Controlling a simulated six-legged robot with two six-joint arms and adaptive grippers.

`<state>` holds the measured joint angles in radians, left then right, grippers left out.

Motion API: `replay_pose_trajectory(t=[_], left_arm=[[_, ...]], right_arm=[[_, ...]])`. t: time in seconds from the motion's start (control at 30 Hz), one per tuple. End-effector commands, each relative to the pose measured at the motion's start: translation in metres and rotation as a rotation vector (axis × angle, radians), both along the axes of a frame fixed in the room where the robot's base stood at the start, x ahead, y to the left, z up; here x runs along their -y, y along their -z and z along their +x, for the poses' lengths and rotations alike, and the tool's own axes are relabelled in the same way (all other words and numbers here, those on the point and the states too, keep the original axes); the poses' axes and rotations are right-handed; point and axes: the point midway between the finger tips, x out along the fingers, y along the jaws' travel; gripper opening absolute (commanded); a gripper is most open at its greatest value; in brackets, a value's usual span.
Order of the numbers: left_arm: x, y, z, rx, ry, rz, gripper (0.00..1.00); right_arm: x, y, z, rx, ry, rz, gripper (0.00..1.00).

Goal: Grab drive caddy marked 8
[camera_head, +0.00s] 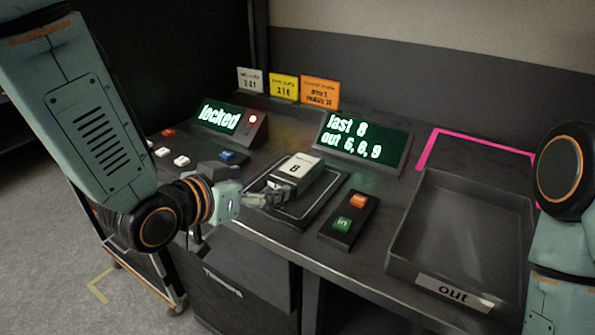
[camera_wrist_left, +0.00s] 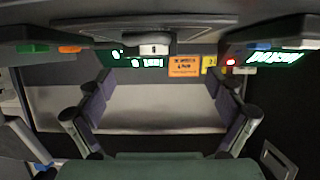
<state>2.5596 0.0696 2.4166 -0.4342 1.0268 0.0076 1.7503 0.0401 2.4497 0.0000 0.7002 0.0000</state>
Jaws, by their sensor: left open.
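The drive caddy marked 8 (camera_head: 299,168) is a pale block with a dark body, lying on a dark rimmed tray (camera_head: 312,205) at the middle of the desk. My left gripper (camera_head: 272,198) is at the near left side of the caddy, very close to it. In the left wrist view its two fingers (camera_wrist_left: 162,88) are spread wide with nothing between them, and a pale end of the caddy (camera_wrist_left: 153,49) shows beyond them. I cannot tell whether a finger touches the caddy. My right gripper is out of view.
A screen reading "last 8 out 6,8,9" (camera_head: 360,142) stands behind the tray. A "locked" screen (camera_head: 225,118) stands left. A box with orange and green buttons (camera_head: 348,218) sits right of the tray. An empty bin marked "out" (camera_head: 465,225) is at the right.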

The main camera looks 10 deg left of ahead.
Motion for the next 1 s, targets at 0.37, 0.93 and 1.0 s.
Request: replay_pose_trajectory(t=[0.37,0.93,1.0], left_arm=[[0.016,0.016,0.024,0.000,0.002,0.006,0.92],[0.035,0.033,0.062,-0.002,0.001,0.000,0.92],[0.035,0.033,0.062,-0.002,0.001,0.000,0.92]], right_arm=[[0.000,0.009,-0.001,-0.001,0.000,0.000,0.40],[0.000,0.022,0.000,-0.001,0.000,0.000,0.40],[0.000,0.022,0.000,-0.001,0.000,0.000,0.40]])
